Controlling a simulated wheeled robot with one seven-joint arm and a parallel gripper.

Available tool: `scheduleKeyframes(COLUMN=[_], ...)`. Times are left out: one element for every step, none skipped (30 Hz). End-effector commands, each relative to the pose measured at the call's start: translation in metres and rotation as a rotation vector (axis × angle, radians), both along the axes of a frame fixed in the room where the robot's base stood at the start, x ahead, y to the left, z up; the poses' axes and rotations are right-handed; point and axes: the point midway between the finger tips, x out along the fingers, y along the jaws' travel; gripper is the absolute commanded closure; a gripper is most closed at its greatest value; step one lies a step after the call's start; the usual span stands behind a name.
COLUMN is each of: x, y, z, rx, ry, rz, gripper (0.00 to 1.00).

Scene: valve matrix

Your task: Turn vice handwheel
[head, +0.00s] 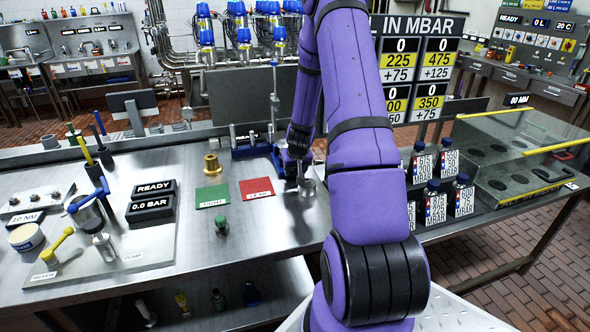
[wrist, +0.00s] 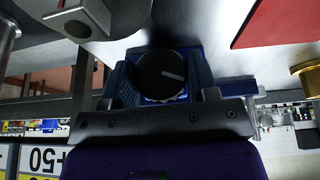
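The vice handwheel (wrist: 162,75) shows in the wrist view as a round black knob with a white pointer mark on its face. My gripper (wrist: 162,84) has one blue finger on each side of it. Both fingers appear to press against its rim, so the gripper looks shut on it. Blue parts of the vice show behind the wheel. In the head view the blue vice (head: 250,150) stands on the steel bench, behind the red mat. My gripper (head: 299,172) is low at its right end, and my purple arm hides the handwheel there.
A green mat (head: 212,196) and a red mat (head: 257,188) lie in front of the vice. A brass fitting (head: 212,165) stands behind the green mat. A green-topped plug (head: 221,225) stands nearer. Labelled bottles (head: 436,203) and a clear case (head: 515,160) are right of my arm.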

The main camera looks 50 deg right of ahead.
Motion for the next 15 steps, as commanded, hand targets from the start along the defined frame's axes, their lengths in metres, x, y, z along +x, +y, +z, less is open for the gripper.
scheduleKeyframes(x=[0.0,-0.0001,-0.0001,-0.0001,-0.0003,-0.0005,-0.0008,-0.001,-0.0008,-0.0009,-0.0014,-0.0011,-0.0016,-0.0015,-0.002], y=[0.0,-0.0001,-0.0001,-0.0001,-0.0002,-0.0006,-0.0009,-0.0012,-0.0009,-0.0011,-0.0016,-0.0014,-0.002,-0.002,-0.0025], z=[0.0001,0.0001,0.0001,0.0001,0.0001,0.0001,0.0,0.0,0.0,0.0,0.0,0.0,0.0,-0.0001,-0.0001], rx=[0.0,0.001,0.002,0.003,0.004,0.007,0.01,0.013,0.018,0.023,0.028,0.037,0.044,0.052,0.062], ry=[0.0,0.0,-0.001,-0.002,-0.002,-0.004,-0.006,-0.008,-0.011,-0.014,-0.018,-0.022,-0.027,-0.032,-0.038], rz=[0.0,0.0,0.0,0.0,0.0,-0.001,-0.002,-0.001,-0.001,-0.001,-0.002,-0.002,-0.004,-0.003,-0.003], gripper=[0.7,0.7,0.7,0.7,0.7,0.7,0.7,0.7,0.7,0.7,0.7,0.7,0.7,0.7,0.7])
